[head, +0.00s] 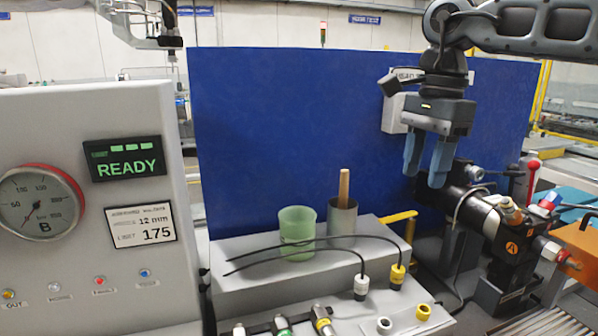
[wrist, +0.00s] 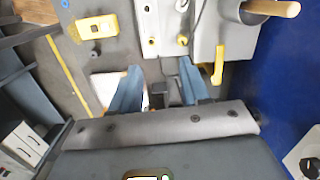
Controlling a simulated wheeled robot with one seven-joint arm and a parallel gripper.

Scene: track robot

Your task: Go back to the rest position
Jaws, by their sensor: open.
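My gripper (head: 428,165) hangs at the upper right in the head view, pointing down with its two blue fingers apart. Nothing is between the fingers. It is in front of the blue panel (head: 290,130), above and behind the black cylindrical fixture (head: 450,195). In the wrist view my gripper (wrist: 158,88) also shows open and empty, above the grey bench and floor area. My arm reaches in from the upper right.
A green cup (head: 297,232) and a grey cup with a wooden stick (head: 343,215) stand on a grey block. Two black cables end in a white plug (head: 361,287) and a yellow plug (head: 397,277). A gauge panel (head: 90,260) reading READY stands left. An orange box (head: 582,250) is right.

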